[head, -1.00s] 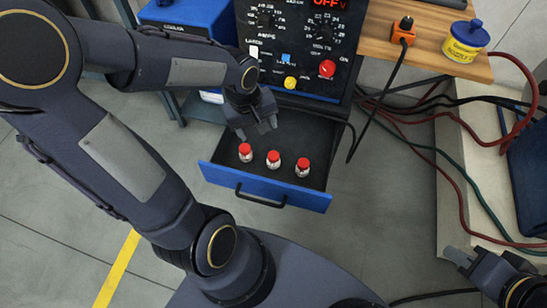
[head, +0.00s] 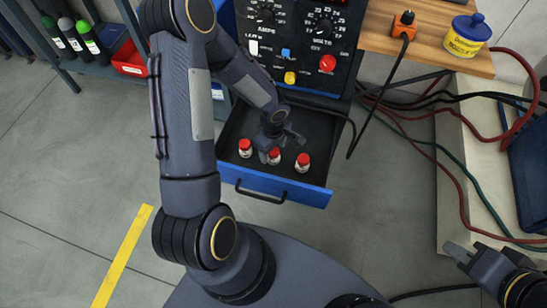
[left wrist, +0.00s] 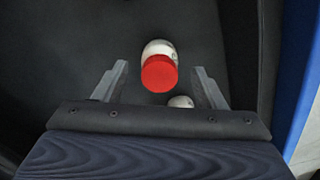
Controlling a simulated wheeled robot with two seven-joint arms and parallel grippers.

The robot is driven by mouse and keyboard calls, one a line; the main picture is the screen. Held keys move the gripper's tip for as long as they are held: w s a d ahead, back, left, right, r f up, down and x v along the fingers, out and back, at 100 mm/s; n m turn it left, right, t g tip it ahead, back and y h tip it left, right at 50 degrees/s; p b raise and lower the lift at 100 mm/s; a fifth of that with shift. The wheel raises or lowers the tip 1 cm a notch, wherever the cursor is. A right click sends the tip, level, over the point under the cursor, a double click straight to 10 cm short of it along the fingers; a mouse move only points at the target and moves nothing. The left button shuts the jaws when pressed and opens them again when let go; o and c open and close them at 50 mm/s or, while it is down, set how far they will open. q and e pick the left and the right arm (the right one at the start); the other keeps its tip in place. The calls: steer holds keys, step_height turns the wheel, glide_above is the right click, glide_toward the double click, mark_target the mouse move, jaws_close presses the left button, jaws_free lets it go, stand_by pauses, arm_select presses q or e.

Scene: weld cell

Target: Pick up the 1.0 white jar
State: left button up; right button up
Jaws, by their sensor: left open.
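Three small white jars with red caps stand in a row in the open drawer: a left jar (head: 245,148), a middle jar (head: 274,156) and a right jar (head: 303,164). Their labels are too small to read, so I cannot tell which is 1.0. My left gripper (head: 281,147) is open and empty, down in the drawer at the middle jar. In the left wrist view, one red-capped jar (left wrist: 159,74) shows between the open fingers. A second white jar top (left wrist: 181,101) shows partly behind the palm edge. My right gripper (head: 458,251) is at the lower right, far from the jars.
The drawer's blue front (head: 270,187) with its dark handle borders the jars. The welder panel (head: 300,45) rises just behind. Cables (head: 420,115) hang to the right. A wooden bench (head: 430,55) holds a yellow tub (head: 466,36). A shelf with bottles stands at upper left.

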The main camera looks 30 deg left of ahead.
arm_select(q)
step_height(320, 180, down, 2)
steer(key=c, duration=1.2)
steer(key=shift+o, duration=0.2)
steer(key=shift+r, duration=0.1)
steer(key=shift+r, duration=0.1)
